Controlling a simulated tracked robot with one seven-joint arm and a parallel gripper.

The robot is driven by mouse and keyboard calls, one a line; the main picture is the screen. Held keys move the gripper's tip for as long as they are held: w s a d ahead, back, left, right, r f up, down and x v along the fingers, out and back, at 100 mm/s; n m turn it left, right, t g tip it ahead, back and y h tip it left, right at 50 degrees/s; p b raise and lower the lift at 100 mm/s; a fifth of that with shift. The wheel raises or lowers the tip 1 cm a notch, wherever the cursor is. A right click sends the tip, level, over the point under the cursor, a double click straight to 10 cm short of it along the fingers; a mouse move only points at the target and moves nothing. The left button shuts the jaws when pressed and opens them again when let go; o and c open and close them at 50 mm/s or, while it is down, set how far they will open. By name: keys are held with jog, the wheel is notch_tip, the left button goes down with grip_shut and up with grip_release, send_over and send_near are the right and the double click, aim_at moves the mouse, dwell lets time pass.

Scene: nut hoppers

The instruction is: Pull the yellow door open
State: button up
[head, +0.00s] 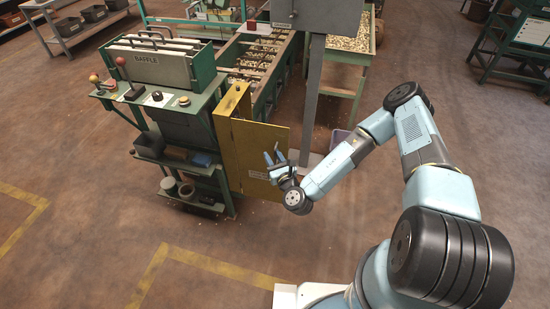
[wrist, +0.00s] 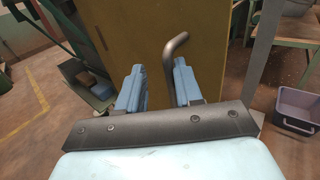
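The yellow door (head: 262,135) is on the yellow housing at the right of the green machine, with a pale label low on its face. It fills the upper middle of the wrist view (wrist: 135,40). I cannot tell whether it stands ajar. A dark bent rod handle (wrist: 171,52) sticks out from it in the wrist view. My gripper (head: 273,155) is in front of the door's face. Its two blue fingers are apart in the wrist view (wrist: 158,78). The handle appears in the gap, nearer the right finger, which hides its lower part. I cannot tell whether they touch.
The green machine carries a BAFFLE box (head: 150,65) and knobs. Its lower shelf (head: 195,200) holds small items left of the door. A grey post (head: 311,100) and a purple bin (head: 340,138) stand to the right. The floor in front is clear, with yellow lines.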

jog(key=v, duration=1.3)
jog(key=shift+s+d, duration=0.2)
jog(key=shift+s, duration=0.1)
jog(key=shift+f, duration=0.1)
notch_tip(320, 180, up, 22)
jog(key=w+a+n+g+y, duration=0.2)
jog(key=n+g+y, duration=1.15)
jog(key=n, duration=0.25)
jog(key=s+d+r+n+g+h, duration=0.4)
jog(key=s+r+n+g+h, duration=0.45)
jog(key=n+g, duration=0.2)
jog(key=s+d+r+n+t+h, duration=0.2)
jog(key=d+r+t+h, duration=0.4)
jog(key=d+r, duration=0.4)
jog(key=s+d+r+n+t+h, duration=0.2)
jog(key=s+d+r+t+h, duration=0.1)
jog(key=d+r+t+h, duration=0.4)
jog(key=d+r, duration=0.3)
jog(key=d, duration=0.1)
jog(key=shift+d+t, duration=0.3)
jog(key=shift+t, duration=0.1)
